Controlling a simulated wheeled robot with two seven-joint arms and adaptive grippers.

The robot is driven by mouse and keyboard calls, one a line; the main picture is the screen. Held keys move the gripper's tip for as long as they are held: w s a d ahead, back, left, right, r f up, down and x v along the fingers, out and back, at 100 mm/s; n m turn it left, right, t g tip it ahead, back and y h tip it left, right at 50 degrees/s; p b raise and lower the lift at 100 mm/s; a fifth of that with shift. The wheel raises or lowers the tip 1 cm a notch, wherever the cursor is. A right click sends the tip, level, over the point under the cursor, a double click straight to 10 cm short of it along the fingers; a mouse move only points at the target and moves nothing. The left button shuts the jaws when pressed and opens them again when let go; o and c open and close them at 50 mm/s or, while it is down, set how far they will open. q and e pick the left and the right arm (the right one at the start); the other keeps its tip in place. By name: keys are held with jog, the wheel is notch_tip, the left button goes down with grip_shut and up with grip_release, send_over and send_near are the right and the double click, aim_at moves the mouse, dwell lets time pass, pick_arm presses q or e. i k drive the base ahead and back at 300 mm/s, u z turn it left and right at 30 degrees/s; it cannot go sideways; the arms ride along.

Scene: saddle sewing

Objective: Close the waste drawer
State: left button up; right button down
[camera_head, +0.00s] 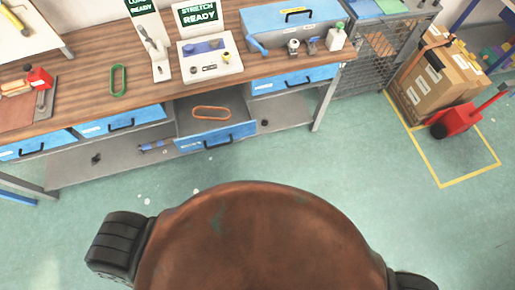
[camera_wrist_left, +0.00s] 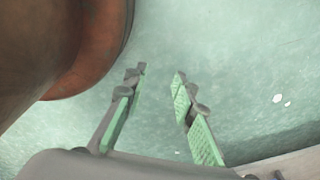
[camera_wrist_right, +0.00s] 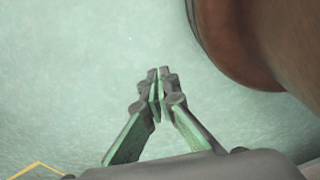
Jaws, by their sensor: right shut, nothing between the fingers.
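In the head view, one drawer (camera_head: 238,128) with a blue front and a dark handle stands pulled out below the middle of the workbench. An orange ring (camera_head: 211,113) lies inside it. Whether this is the waste drawer I cannot tell from its label. Neither gripper shows in the head view. In the left wrist view my left gripper (camera_wrist_left: 160,74) is open and empty above the green floor. In the right wrist view my right gripper (camera_wrist_right: 158,74) is shut and empty above the floor. Both are apart from the drawer.
The wooden workbench (camera_head: 140,88) holds a green ring (camera_head: 118,80), a press, a control box (camera_head: 210,62) and a blue toolbox (camera_head: 290,22). Other blue drawers (camera_head: 122,122) sit flush. Cardboard boxes (camera_head: 430,95) and a red pallet jack (camera_head: 455,120) stand right. The floor before the bench is clear.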

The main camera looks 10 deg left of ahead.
aim_at(192, 133)
jog(key=k, duration=0.65)
jog(key=u, duration=0.85)
jog(key=i, duration=0.5)
jog(key=u, duration=0.05)
